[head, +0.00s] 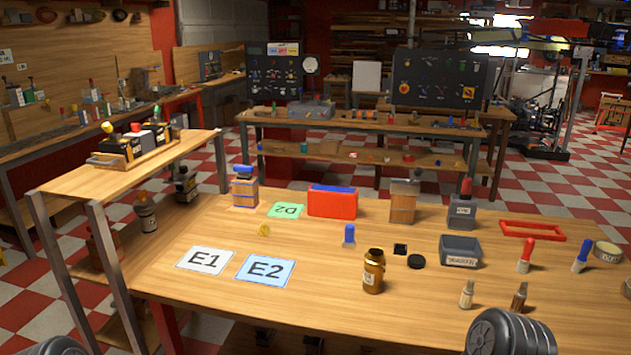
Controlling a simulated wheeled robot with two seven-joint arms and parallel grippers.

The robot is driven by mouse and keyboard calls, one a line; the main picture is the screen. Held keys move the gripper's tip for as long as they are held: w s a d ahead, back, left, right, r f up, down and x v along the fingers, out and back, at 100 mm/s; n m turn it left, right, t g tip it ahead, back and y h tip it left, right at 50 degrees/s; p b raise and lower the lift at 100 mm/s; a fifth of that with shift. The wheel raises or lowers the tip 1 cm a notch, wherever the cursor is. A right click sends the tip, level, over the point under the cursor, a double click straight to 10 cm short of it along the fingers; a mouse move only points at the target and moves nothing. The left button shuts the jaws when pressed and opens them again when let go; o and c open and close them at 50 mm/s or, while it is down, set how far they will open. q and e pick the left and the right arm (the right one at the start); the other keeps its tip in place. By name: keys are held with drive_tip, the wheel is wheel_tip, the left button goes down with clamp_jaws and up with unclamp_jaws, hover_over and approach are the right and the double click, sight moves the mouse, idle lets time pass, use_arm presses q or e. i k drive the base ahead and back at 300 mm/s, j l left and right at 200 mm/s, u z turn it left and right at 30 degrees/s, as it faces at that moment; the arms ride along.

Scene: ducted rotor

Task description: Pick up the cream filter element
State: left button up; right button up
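I cannot clearly make out a cream filter element. The nearest match in colour is a small cream, bottle-shaped item (467,294) standing upright near the front right of the wooden table (330,285); I cannot tell if it is the filter element. A similar dark brown item (519,296) stands to its right. Dark ribbed parts of my own arms show at the bottom left and bottom right edges. No fingertips of either gripper are visible.
An amber bottle (373,271) stands mid-table, with a grey labelled bin (460,250) behind it to the right. Cards E1 (205,261) and E2 (265,270) lie flat at left. A red box (332,202) stands at the back. The front middle is clear.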

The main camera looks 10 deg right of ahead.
sight(468, 292)
drive_tip(key=i+j, duration=0.1)
drive_tip(key=i, duration=0.4)
drive_tip(key=i+j, duration=0.15)
drive_tip(key=i, duration=0.35)
drive_tip(key=z, duration=2.9)
drive_tip(key=j, duration=0.1)
